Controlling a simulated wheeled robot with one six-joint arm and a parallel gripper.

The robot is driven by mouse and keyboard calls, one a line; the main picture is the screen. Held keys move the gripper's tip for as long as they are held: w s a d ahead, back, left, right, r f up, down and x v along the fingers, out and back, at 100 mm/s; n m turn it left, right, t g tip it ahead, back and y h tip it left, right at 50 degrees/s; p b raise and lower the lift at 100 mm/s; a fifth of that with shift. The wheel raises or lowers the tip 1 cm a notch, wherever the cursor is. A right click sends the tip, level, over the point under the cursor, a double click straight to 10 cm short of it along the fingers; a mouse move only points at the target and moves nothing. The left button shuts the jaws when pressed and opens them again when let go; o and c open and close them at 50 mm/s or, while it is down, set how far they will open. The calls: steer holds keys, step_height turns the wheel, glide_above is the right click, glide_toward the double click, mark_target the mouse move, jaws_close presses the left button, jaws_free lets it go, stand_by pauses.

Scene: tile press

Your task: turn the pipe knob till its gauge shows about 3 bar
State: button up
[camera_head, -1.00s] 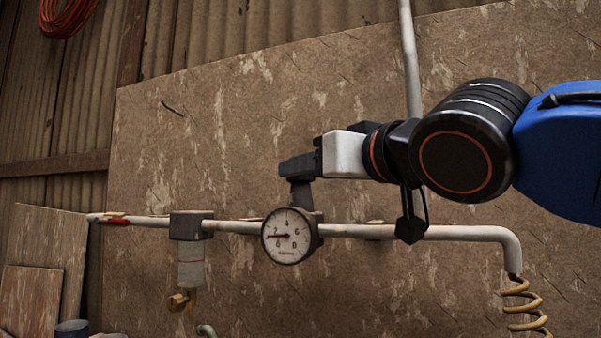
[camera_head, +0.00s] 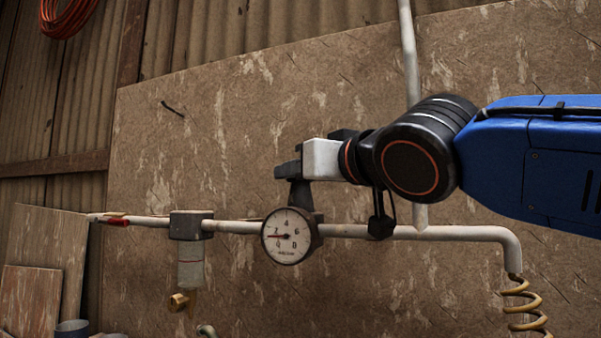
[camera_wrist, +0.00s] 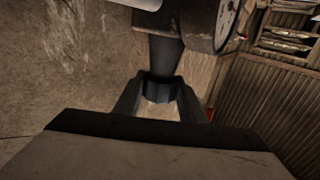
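The round white gauge (camera_head: 287,250) sits on the pipe in the head view. Its red needle points left, between the 0 and 2 marks and just below the 2. The dark pipe knob (camera_head: 299,194) stands on a stem above the pipe, behind the gauge. My gripper (camera_head: 288,170) is at the knob's top, coming from the right. In the wrist view the knob (camera_wrist: 161,90) sits between the two fingers of my gripper (camera_wrist: 160,98), which appear to touch both its sides. The gauge (camera_wrist: 228,22) is cut off at the top there.
The white pipe (camera_head: 350,231) runs across the board, with a filter unit (camera_head: 190,250) on the left and a coiled yellow hose (camera_head: 522,300) at the right. A vertical pipe (camera_head: 410,60) passes behind my arm. The board's lower middle is clear.

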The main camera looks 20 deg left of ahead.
steer(key=shift+m+t+h, duration=1.7)
steer(key=shift+h, duration=0.4)
steer(key=shift+a+m+t+h, duration=0.1)
steer(key=shift+m+t+h, duration=0.35)
steer(key=shift+h, duration=0.25)
steer(key=m+h, duration=0.1)
steer(key=h, duration=0.1)
steer(key=m+t+h, duration=0.1)
steer(key=m+h, duration=0.1)
steer(key=shift+t+h, duration=0.25)
steer(key=shift+h, duration=0.05)
steer(key=m+h, duration=0.3)
steer(key=h, duration=0.2)
steer(key=m+g+h, duration=0.1)
steer(key=m+h, duration=0.2)
steer(key=h, duration=0.2)
steer(key=shift+m, duration=0.35)
steer(key=o, duration=1)
steer(key=shift+o, duration=0.2)
